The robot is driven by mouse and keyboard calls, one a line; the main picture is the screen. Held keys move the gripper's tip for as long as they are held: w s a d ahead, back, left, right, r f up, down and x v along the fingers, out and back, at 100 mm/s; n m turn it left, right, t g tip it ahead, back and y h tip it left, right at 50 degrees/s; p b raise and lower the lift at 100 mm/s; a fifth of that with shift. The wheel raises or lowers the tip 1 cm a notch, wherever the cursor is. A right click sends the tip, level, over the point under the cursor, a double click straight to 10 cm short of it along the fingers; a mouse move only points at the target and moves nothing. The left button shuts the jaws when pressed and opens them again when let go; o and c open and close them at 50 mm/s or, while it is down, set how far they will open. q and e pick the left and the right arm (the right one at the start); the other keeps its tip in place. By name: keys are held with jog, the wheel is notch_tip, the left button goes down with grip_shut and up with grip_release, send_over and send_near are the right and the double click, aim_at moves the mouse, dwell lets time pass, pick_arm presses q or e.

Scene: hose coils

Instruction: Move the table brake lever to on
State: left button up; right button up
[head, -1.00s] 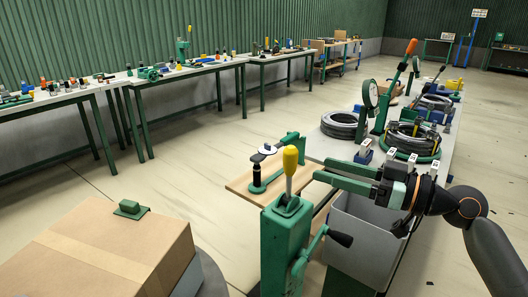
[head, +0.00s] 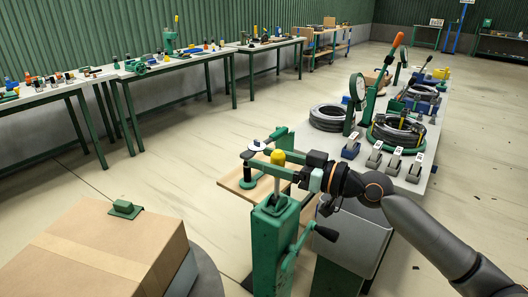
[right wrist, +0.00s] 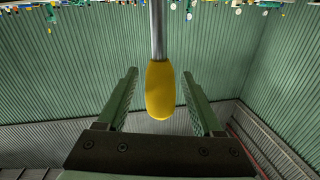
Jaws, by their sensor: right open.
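The brake lever has a yellow knob (head: 278,157) on a metal rod, standing up from a green post (head: 273,245). My right gripper (head: 250,160) reaches in from the right at knob height, its green fingers pointing left. In the right wrist view the yellow knob (right wrist: 160,90) hangs between the two open fingers (right wrist: 160,95), with a visible gap on each side. Part of the rod below the knob is hidden by a finger in the head view. My left gripper is not in view.
A crank with a black grip (head: 326,233) sticks out of the post's right side. A wooden board (head: 235,180) lies beyond the post. A cardboard box (head: 105,250) is at front left, with open floor between.

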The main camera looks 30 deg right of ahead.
jog(key=shift+w+a, duration=0.35)
jog(key=shift+w, duration=0.15)
grip_shut()
dwell(0.3)
dwell(0.9)
